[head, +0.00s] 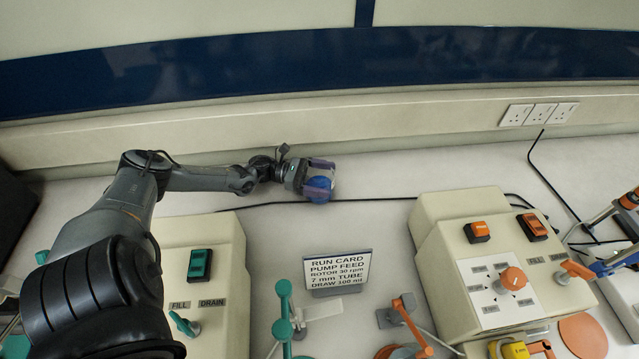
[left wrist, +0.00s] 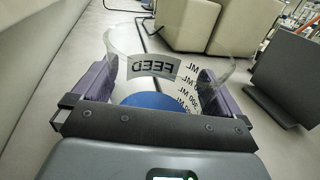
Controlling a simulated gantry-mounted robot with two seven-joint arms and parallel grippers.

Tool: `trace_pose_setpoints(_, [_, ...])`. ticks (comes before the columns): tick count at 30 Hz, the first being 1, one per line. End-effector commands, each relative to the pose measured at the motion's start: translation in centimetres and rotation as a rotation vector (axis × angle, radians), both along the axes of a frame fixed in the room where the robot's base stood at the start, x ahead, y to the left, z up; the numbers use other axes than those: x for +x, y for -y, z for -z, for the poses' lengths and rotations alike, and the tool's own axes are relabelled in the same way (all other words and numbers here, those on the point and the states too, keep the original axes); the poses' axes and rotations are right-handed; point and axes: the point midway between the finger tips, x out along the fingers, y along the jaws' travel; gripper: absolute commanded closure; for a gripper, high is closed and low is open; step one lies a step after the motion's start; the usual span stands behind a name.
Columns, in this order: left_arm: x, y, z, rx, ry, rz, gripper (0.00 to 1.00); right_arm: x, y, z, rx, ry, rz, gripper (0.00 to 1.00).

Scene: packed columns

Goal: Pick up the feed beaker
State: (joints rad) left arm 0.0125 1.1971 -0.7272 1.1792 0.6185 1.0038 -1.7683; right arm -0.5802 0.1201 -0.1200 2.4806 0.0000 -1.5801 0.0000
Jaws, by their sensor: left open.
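The feed beaker (head: 320,188) is a clear vessel with blue in its lower part, at the back of the bench in the head view. In the left wrist view the beaker (left wrist: 155,68) shows its FEED label and volume marks, reversed through the clear wall. My left gripper (head: 319,180) is open, with its purple fingers on either side of the beaker. The fingers hide part of its sides, and I cannot tell whether they touch it. My right gripper is not in view.
A run card (head: 338,271) stands in front of the beaker. Cream pump units stand to the left (head: 225,235) and right (head: 440,210), with teal and orange controls. A black cable (head: 385,199) runs along the bench behind the card. The back wall is close behind.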

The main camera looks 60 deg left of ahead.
Motion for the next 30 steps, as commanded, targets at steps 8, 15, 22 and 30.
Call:
trace_pose_setpoints(8, [0.0, 0.0, 0.0, -0.001, -0.001, 0.000, 0.23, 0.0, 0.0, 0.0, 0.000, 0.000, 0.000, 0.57])
trace_pose_setpoints(15, [0.0, 0.0, -0.1, -0.001, 0.002, 0.000, 0.48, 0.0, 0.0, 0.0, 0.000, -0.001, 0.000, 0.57])
trace_pose_setpoints(22, [0.0, 0.0, -0.2, 0.000, 0.001, 0.000, 0.48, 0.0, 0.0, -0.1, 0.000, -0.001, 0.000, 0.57])
trace_pose_setpoints(30, [-0.1, 0.0, -2.2, 0.000, 0.000, 0.002, 0.48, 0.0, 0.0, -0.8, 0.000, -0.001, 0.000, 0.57])
